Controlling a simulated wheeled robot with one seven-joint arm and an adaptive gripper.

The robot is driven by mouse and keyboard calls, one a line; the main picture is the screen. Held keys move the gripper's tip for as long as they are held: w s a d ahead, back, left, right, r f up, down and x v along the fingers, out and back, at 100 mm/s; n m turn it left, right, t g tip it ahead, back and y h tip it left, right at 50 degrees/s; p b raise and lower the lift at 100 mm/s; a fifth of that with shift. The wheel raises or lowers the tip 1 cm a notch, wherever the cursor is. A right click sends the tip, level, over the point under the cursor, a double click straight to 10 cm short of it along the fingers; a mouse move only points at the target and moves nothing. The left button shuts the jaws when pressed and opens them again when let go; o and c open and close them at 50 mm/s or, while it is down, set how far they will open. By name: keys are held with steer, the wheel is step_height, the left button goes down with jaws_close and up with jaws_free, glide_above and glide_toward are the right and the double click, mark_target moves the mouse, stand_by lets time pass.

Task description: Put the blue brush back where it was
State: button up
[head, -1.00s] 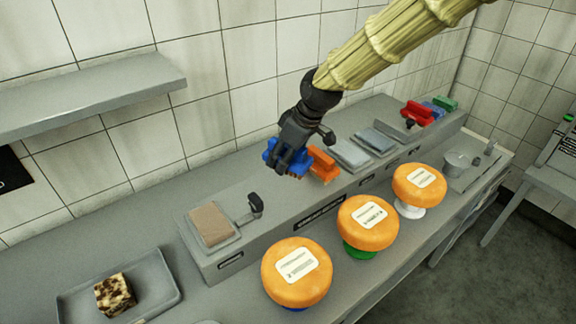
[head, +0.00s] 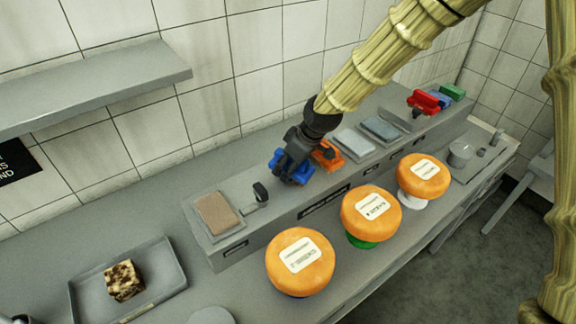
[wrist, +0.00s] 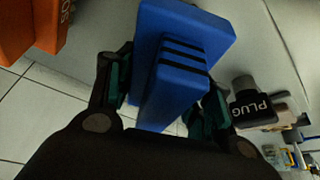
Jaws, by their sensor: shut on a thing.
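The blue brush (head: 292,171) is in my gripper (head: 291,166), low over the raised grey ledge, just left of an orange brush (head: 327,155). In the wrist view the blue brush (wrist: 180,65) sits between the two fingers (wrist: 165,95), which are shut on its sides. The orange brush (wrist: 28,25) shows at the upper left there. In the head view I cannot tell whether the blue brush touches the ledge, as my gripper covers part of it.
Three orange cheese wheels (head: 300,262) stand on stands along the front. A tan block (head: 217,214) on a plate and a dark knob (head: 260,193) lie left on the ledge (head: 290,212). Grey slabs (head: 380,129) and red (head: 424,101) and green (head: 452,91) brushes lie right.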

steer(key=shift+w+f, duration=0.2)
steer(key=shift+f, duration=0.5)
steer(key=shift+s+r, duration=0.1)
steer(key=shift+s, duration=0.05)
steer(key=o, duration=1)
steer(key=b+v, duration=0.3)
steer(key=v, duration=0.9)
steer(key=shift+r, duration=0.1)
